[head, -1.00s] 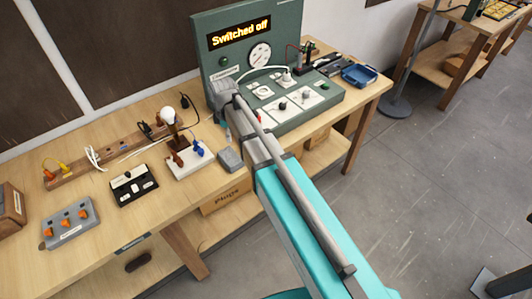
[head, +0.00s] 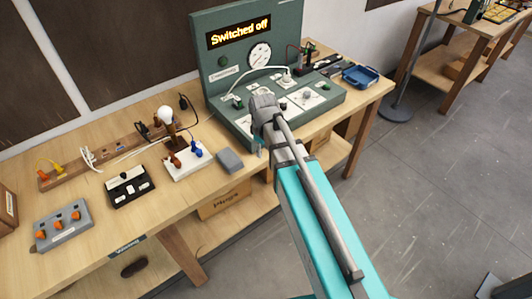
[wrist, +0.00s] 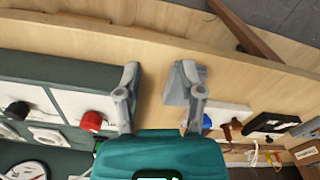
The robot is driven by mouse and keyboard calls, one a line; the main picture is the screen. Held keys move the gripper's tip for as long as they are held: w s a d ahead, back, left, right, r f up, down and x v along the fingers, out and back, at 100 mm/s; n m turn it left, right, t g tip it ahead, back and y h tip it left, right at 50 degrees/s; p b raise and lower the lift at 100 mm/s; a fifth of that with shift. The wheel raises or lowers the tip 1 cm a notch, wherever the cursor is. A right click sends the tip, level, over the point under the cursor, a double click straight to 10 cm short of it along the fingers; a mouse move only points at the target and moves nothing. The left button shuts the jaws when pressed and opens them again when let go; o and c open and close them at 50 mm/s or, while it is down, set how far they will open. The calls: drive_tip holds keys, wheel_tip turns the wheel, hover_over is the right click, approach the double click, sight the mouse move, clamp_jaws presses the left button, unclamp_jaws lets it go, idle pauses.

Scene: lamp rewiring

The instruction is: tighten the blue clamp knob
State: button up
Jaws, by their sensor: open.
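The blue clamp knob (head: 196,150) is on a white board (head: 187,166) in the head view, beside a brown clamp block (head: 174,160). It also shows in the wrist view (wrist: 207,122), partly hidden behind my right finger and gripper body. A lamp with a white bulb (head: 166,114) stands on the board. My gripper (wrist: 158,78) is open and empty, pointing down over the bench front beside the green panel. It is apart from the knob, to its right in the head view, where my arm mostly hides the fingers.
The green test panel (head: 225,70) reads "Switched off". A red knob (wrist: 93,121) on it is close to my left finger. A grey block (head: 230,161) lies between board and panel. A black switch box (head: 129,187) and grey terminal box (head: 62,228) stand left.

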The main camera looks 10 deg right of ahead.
drive_tip(key=shift+s+d+f+m, duration=0.2)
drive_tip(key=shift+s+d+m, duration=0.1)
drive_tip(key=shift+d+m, duration=0.15)
idle(0.4)
drive_tip(key=s+d+m, duration=0.8)
drive_tip(key=d, duration=0.2)
drive_tip(key=shift+o, duration=0.2)
drive_tip(key=shift+s+m, duration=0.1)
drive_tip(key=shift+m, duration=0.15)
idle(1.6)
